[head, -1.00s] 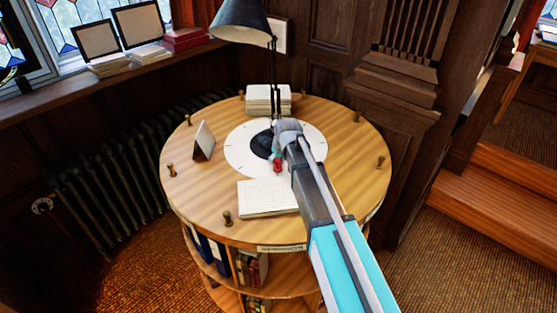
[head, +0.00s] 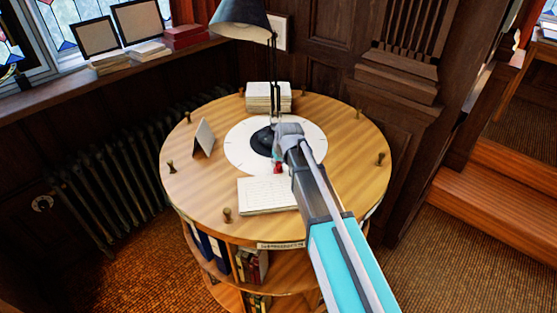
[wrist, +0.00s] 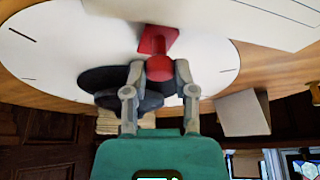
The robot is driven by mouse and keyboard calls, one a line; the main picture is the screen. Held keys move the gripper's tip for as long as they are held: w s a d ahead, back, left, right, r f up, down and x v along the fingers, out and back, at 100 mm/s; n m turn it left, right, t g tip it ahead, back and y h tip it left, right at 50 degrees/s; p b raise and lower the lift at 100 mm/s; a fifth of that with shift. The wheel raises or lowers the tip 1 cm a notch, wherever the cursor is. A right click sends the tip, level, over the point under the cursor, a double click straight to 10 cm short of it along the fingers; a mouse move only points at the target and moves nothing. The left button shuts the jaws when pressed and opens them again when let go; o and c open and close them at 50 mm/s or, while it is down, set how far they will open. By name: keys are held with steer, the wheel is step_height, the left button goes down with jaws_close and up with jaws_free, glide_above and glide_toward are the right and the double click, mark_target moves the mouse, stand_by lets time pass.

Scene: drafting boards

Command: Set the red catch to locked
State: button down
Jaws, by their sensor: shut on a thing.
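The red catch (wrist: 159,40) shows in the wrist view as a flat red plate with a round red knob at the edge of a white disc (wrist: 215,65). My gripper (wrist: 160,72) is shut on the knob, one grey finger on each side. In the head view the red catch (head: 277,169) is a small red patch just below my gripper (head: 279,158), mostly hidden by the gripper and arm. I see no readable locked mark, so I cannot tell its setting.
The white disc with tick marks lies on a round wooden table (head: 340,190). A black desk lamp (head: 240,20) stands at its middle. A white pad (head: 265,195) lies in front, a small upright card (head: 204,137) at left, a paper stack (head: 268,97) behind. Several pegs ring the rim.

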steer(key=shift+s+f, duration=0.1)
steer(key=shift+s, duration=0.15)
steer(key=shift+c, duration=2.1)
jaws_free()
steer(key=shift+w, duration=0.2)
